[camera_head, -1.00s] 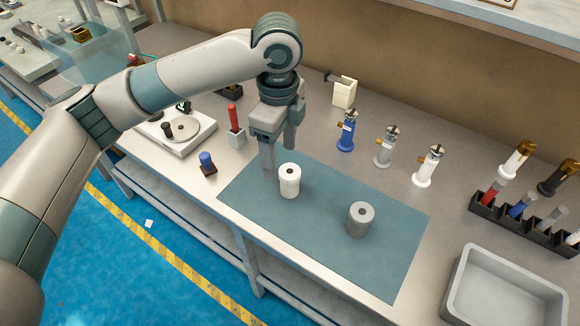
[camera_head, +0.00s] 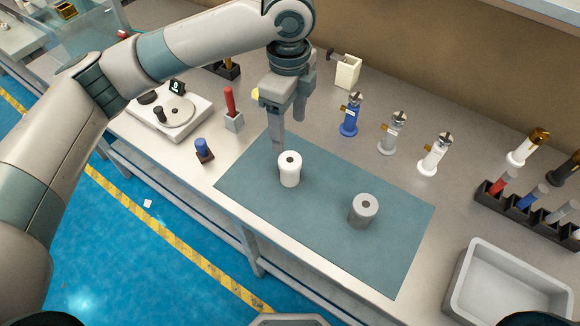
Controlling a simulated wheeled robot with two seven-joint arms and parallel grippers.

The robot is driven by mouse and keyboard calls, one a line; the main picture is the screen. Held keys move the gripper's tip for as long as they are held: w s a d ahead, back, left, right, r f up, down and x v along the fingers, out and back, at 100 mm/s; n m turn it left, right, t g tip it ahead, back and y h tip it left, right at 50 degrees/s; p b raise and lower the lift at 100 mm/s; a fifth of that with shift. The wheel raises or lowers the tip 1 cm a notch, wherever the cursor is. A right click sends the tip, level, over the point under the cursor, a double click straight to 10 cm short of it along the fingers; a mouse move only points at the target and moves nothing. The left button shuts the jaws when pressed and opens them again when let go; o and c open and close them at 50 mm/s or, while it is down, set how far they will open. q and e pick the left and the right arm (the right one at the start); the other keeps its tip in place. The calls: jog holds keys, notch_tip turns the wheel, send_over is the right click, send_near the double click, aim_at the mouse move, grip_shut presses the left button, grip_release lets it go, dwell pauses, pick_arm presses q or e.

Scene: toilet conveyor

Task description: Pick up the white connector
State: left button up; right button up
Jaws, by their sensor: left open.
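A white cylinder (camera_head: 289,170) with a dark hole in its top stands upright on the blue-green mat (camera_head: 325,237). A grey cylinder (camera_head: 363,212) of like shape stands to its right. A white fitting with a metal top (camera_head: 433,156) stands behind the mat, right of a grey fitting (camera_head: 393,133) and a blue fitting (camera_head: 350,115). I cannot tell which white piece is the connector. My left gripper (camera_head: 289,133) is open and points down, just behind and above the white cylinder. Nothing shows between its fingers. My right gripper is not in view.
A grey bin (camera_head: 463,283) stands at the right front. A black rack (camera_head: 517,216) with several coloured pieces is behind it. The mat's front is clear.

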aim_at(289, 160)
pick_arm(q)
notch_tip(289, 160, down, 10)
jog(key=p, duration=0.3)
jog(key=shift+f, duration=0.8)
jog(key=shift+s+f+p, duration=0.1)
jog(key=shift+f+p, duration=0.65)
jog(key=shift+p, duration=0.1)
notch_tip(289, 160, down, 3)
jog(key=shift+f+p, duration=0.1)
jog(key=shift+p, duration=0.45)
jog(key=shift+f, duration=0.25)
